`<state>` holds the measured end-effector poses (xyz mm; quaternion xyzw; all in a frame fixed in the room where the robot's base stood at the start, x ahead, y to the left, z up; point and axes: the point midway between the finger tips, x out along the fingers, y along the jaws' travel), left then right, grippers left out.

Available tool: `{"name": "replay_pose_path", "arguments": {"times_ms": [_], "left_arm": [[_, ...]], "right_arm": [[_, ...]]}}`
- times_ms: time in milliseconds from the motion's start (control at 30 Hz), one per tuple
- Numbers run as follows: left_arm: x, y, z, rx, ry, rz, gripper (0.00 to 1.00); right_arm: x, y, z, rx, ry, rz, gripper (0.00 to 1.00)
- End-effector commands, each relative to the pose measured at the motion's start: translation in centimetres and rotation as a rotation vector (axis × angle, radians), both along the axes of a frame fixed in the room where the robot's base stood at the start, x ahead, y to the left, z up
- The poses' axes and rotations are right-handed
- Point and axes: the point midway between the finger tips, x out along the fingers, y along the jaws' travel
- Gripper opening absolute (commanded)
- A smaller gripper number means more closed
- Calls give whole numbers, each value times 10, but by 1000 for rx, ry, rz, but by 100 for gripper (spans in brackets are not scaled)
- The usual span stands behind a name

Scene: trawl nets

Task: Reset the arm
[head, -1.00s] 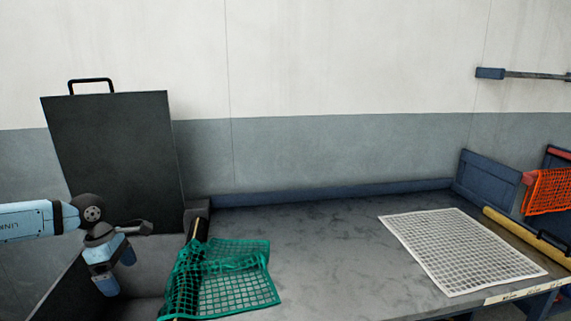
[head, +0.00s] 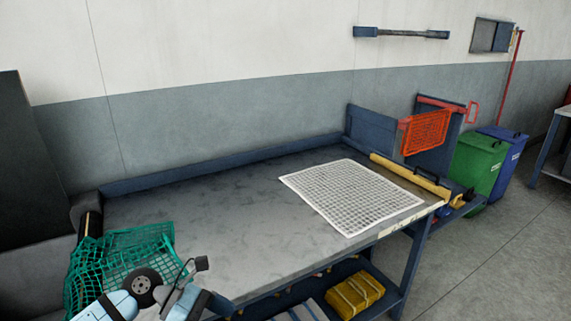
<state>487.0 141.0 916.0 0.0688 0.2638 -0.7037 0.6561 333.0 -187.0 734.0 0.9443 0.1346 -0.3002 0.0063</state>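My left arm comes in at the bottom left, with light-blue links and a round dark joint. My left gripper (head: 196,285) is at the front edge of the table (head: 230,235), low in the picture and partly cut off. Whether its fingers are open or shut does not show clearly. The green net (head: 128,243) is draped over the table's left end, behind the arm, which hides part of it. My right gripper is out of view.
A white mesh sheet (head: 352,194) lies flat on the table's right half. A yellow bar (head: 410,175) runs along the right edge. The table's middle is clear.

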Motion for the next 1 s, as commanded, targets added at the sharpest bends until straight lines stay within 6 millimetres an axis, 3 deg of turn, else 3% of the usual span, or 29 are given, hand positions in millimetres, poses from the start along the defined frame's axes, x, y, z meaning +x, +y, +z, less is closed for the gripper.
{"name": "replay_pose_path", "arguments": {"times_ms": [33,233,367,467,567,667,800,1000], "left_arm": [[-2,-17,6,-35,-1,-13,100],[-16,-16,8,-310,288,247,100],[-18,-6,8,-500,526,446,100],[-19,13,0,-663,767,643,100],[-22,44,-22,-838,1070,890,100],[-33,81,-58,-993,1385,1156,100],[-65,123,-110,-1138,1744,1477,100],[-122,158,-168,-1238,2096,1840,100]], "right_arm": [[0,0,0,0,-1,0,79],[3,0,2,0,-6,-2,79],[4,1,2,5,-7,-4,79],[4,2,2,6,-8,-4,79],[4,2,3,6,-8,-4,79],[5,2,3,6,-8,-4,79],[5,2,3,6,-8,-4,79],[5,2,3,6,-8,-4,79]]}}
